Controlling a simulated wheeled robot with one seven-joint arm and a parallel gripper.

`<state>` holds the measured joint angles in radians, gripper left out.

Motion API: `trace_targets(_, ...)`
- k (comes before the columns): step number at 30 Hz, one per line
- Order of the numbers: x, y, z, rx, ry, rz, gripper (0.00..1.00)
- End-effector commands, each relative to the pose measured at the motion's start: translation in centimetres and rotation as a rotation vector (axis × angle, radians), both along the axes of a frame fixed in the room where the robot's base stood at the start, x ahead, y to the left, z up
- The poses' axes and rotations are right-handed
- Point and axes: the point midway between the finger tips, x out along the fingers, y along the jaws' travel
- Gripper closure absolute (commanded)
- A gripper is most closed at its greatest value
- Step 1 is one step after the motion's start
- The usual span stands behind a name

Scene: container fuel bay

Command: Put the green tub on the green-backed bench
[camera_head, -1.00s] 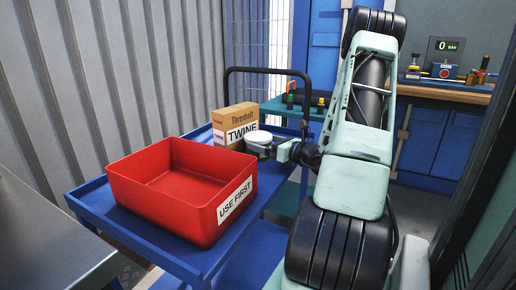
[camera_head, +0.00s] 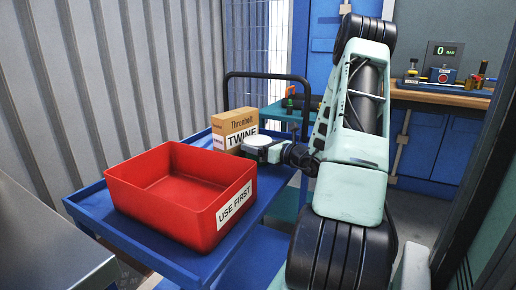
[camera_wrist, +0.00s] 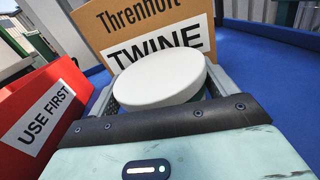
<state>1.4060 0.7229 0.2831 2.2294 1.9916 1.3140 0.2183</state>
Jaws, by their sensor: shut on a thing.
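A small tub with a round white lid (camera_head: 258,141) stands on the blue cart (camera_head: 150,249), in front of the twine box. In the wrist view the same lid (camera_wrist: 160,78) fills the middle. The tub's side is mostly hidden, with only a dark greenish sliver under the lid. My gripper (camera_head: 260,150) is shut on this tub, coming from the right, with the fingers (camera_wrist: 162,92) on either side below the lid. A wood-topped bench (camera_head: 440,96) with blue doors stands at the back right. I cannot tell whether it is the green-backed one.
A red bin (camera_head: 165,218) marked "USE FIRST" sits left of the tub. The cardboard twine box (camera_head: 235,125) is close behind it. The cart's black handle (camera_head: 268,74) rises behind. A teal bench (camera_head: 275,113) with small items stands beyond.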

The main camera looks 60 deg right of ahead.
Motion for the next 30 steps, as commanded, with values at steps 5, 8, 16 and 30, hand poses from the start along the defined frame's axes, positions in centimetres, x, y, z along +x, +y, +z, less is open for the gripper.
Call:
trace_targets(5, 0.0, 0.0, 1.7, -0.005, -0.003, 0.001, 0.64)
trace_targets(8, 0.0, 0.0, 3.2, -0.006, -0.004, 0.001, 0.64)
trace_targets(16, 0.0, 0.0, 8.8, -0.007, -0.003, 0.001, 0.64)
trace_targets(30, 0.0, 0.0, 16.8, -0.004, -0.002, 0.0, 0.64)
